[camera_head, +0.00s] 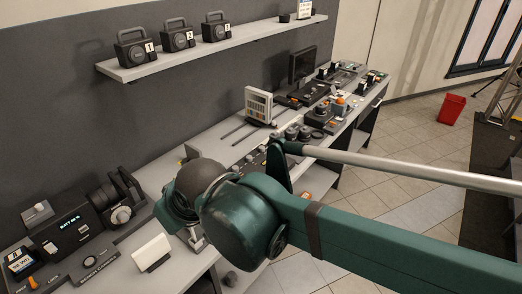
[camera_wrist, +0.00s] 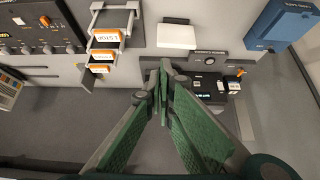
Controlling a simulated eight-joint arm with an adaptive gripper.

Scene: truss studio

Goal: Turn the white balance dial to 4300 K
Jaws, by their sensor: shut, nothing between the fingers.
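I cannot read a white balance label or a 4300 K mark in either view, so I cannot tell which control is the dial. In the wrist view a dark panel with several round knobs (camera_wrist: 37,38) is at the upper left, one knob orange-marked. A dark strip with a small round control (camera_wrist: 209,60) lies right of centre. It also shows at the lower left of the head view (camera_head: 95,261). My gripper (camera_wrist: 164,66) is shut and empty, its fingertips below a white block (camera_wrist: 177,36) in the picture.
A black device with a lit display (camera_head: 74,223) stands at the left of the bench. Orange-labelled boxes (camera_wrist: 104,56) sit in a metal rack left of my fingers. A blue case (camera_wrist: 284,20) is at upper right. A shelf (camera_head: 185,62) with numbered black units hangs above the bench.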

